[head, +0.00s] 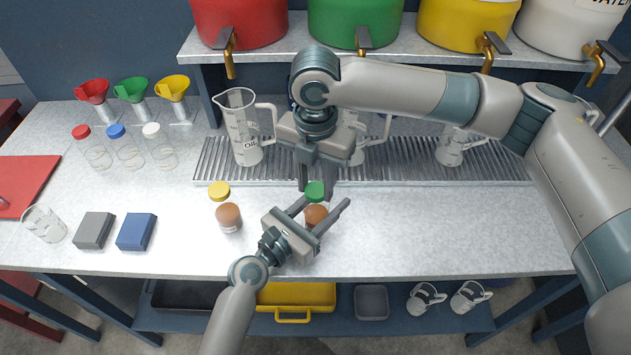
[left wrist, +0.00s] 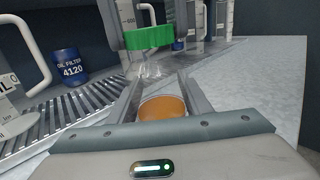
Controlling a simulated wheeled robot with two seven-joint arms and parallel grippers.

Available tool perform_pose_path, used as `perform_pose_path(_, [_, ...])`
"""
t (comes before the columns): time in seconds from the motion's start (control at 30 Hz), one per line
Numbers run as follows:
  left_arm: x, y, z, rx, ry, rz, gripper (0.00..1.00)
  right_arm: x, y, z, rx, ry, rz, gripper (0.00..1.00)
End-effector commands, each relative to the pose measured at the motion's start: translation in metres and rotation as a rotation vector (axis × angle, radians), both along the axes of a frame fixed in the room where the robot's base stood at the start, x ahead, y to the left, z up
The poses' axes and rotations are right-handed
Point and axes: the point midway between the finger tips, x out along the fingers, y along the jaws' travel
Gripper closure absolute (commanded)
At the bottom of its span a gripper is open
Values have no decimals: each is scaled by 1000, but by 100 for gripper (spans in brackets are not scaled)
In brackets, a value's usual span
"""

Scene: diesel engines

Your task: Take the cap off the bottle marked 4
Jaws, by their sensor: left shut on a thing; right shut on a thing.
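A clear bottle with orange-brown contents (head: 316,215) stands at the middle of the bench. My left gripper (head: 322,207) is shut on its body from the front; the bottle also shows between the fingers in the left wrist view (left wrist: 162,106). My right gripper (head: 315,189) reaches down from above and is shut on a green cap (head: 316,192). In the left wrist view the green cap (left wrist: 149,38) is over clear glass above the contents; I cannot tell whether it still touches the neck. No number on the bottle is readable.
A yellow-capped bottle (head: 228,217) stands just left. Behind are a grated tray (head: 210,170) and an oil jug (head: 243,135). The bench to the right is clear.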

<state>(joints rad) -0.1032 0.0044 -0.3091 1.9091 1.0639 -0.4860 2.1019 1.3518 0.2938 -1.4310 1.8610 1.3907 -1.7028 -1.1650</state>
Motion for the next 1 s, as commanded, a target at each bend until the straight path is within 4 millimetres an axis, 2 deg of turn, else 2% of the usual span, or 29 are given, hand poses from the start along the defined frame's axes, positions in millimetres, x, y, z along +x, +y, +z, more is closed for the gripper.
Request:
perform_pose_path(0.5, [-1, -1, 0, 1, 0, -2, 100, 1, 0, 1, 2, -3, 757, 92])
perform_pose_path(0.67, [-1, -1, 0, 1, 0, -2, 100, 1, 0, 1, 2, -3, 865, 92])
perform_pose_path(0.93, [-1, -1, 0, 1, 1, -2, 100, 1, 0, 1, 2, -3, 872, 93])
perform_pose_path(0.97, [-1, -1, 0, 1, 1, -2, 100, 1, 0, 1, 2, -3, 872, 63])
perform_pose_path(1.0, [-1, -1, 0, 1, 1, -2, 100, 1, 0, 1, 2, -3, 872, 54])
